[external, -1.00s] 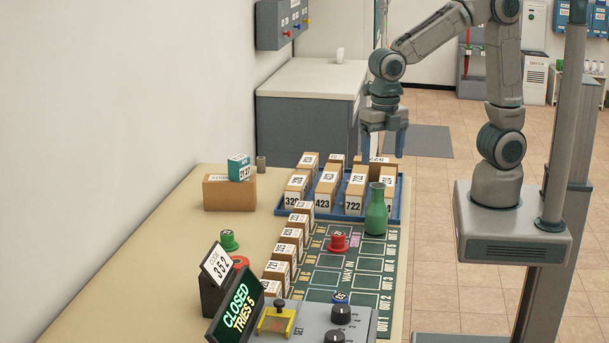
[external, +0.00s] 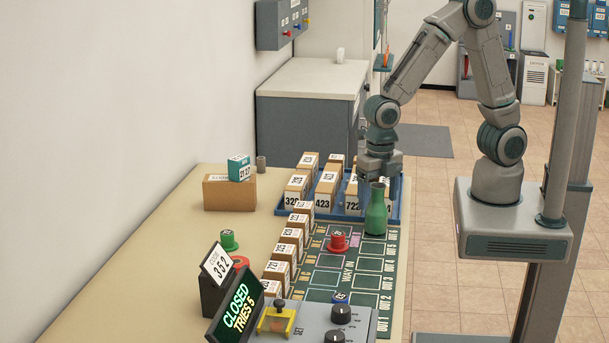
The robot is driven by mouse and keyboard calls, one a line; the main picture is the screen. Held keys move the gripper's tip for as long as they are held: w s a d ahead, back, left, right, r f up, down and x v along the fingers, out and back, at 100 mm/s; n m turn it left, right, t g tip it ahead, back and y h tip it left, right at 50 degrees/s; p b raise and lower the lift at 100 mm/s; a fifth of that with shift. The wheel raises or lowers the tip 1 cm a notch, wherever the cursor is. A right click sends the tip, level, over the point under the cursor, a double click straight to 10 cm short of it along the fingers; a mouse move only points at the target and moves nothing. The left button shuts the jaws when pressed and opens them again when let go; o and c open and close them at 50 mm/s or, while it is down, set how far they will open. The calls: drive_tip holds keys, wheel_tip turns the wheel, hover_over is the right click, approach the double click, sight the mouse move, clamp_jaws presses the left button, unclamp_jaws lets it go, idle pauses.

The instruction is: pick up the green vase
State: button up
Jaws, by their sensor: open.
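The green vase (external: 376,213) stands upright on the dark green marked mat (external: 328,277), near the mat's far right end, just in front of the blue tray. My gripper (external: 374,179) is at the vase's top, pointing down. Its fingers are partly hidden, and I cannot tell whether they are around the vase's neck or just behind it. The gripper is open and the vase stands on the mat.
A blue tray (external: 396,211) of numbered boxes stands close behind the vase. A red knobbed piece (external: 338,242) sits on the mat left of the vase. Several small boxes (external: 290,238) line the mat's left edge. A control panel (external: 318,325) is at the front.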

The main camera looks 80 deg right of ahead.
drive_tip(key=shift+f, duration=1.4)
drive_tip(key=c, duration=1.2)
drive_tip(key=shift+w+r, duration=0.1)
drive_tip(key=shift+r, duration=0.05)
